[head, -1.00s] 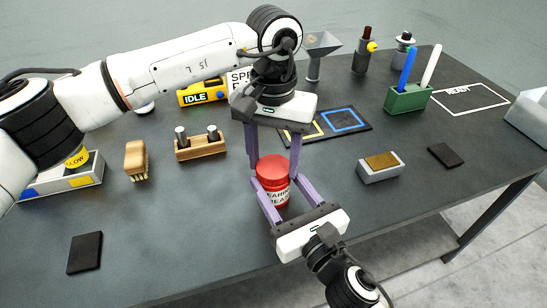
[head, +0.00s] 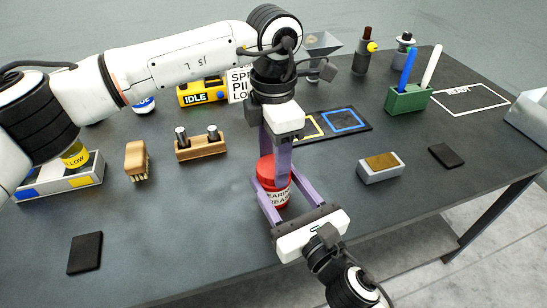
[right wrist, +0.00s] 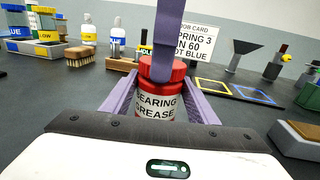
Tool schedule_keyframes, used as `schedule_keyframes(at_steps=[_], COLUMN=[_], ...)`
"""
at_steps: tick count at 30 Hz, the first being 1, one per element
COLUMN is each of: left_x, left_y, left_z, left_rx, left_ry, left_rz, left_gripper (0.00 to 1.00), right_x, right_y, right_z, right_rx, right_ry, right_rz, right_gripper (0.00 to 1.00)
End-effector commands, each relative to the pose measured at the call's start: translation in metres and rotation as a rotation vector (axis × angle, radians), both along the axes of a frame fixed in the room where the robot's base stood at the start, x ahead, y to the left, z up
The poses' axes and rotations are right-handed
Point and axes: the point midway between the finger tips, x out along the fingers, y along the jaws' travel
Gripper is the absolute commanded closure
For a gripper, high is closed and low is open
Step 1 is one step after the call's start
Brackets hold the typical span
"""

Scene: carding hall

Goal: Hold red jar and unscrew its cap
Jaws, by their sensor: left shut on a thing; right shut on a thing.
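The red jar (head: 274,198) stands upright near the front middle of the table, with a white label that reads "BEARING GREASE" in the right wrist view (right wrist: 155,106). Its red cap (head: 264,168) is on top and partly hidden by a purple finger; the cap also shows in the right wrist view (right wrist: 150,69). My left gripper (head: 275,166) points down from above, shut on the cap. My right gripper (head: 273,188) reaches in from the front, shut around the jar body below the cap.
A wooden block with metal pegs (head: 201,146) and a brush (head: 136,160) lie to the left. A dark board with coloured squares (head: 362,128) is behind right, and a grey box with a tan top (head: 380,167) is at right. The table's front left is mostly clear.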

Motion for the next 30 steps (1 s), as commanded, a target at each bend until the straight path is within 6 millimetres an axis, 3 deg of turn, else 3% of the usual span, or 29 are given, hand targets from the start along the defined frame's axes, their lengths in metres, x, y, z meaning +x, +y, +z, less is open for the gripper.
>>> schedule_keyframes(at_steps=[24, 30], left_x=[-0.0002, -0.0001], left_y=[-0.0008, -0.0009], left_z=[0.0016, 0.0018], left_rx=[0.000, -0.001], left_ry=[0.001, 0.001], left_rz=[1.869, 2.217], left_gripper=[0.75, 0.75], right_x=[0.0005, 0.0003], right_y=[-0.0004, -0.0004], right_z=[0.0002, 0.0002], right_rx=[0.000, -0.001], right_ry=[0.000, 0.000], right_rz=[-0.001, -0.001], right_gripper=[1.00, 1.00])
